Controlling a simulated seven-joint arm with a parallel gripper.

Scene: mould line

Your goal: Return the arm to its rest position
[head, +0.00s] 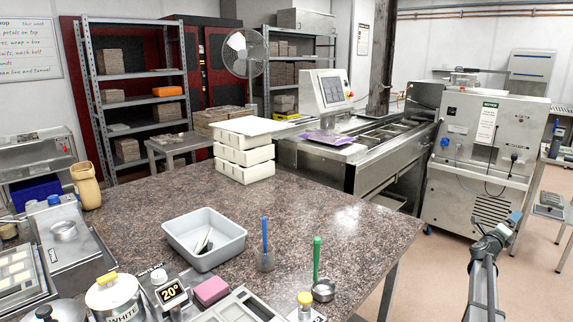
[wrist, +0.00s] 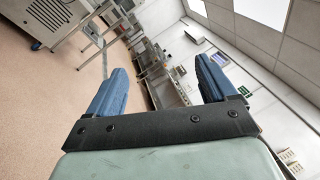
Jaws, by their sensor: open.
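My arm stands at the right of the head view, clear of the table, with my gripper (head: 497,224) at its upper end over the floor. In the wrist view my gripper (wrist: 163,78) shows two blue fingers set wide apart, with nothing between them. The gripper is open and empty. The room in the wrist view appears tilted, with floor at the left and ceiling at the upper right.
The speckled stone table (head: 320,220) bears a grey bin (head: 205,240), a blue-handled tool (head: 265,245), a green-handled tool (head: 316,258) and stacked white moulds (head: 243,160). A steel machine (head: 480,160) stands behind my arm.

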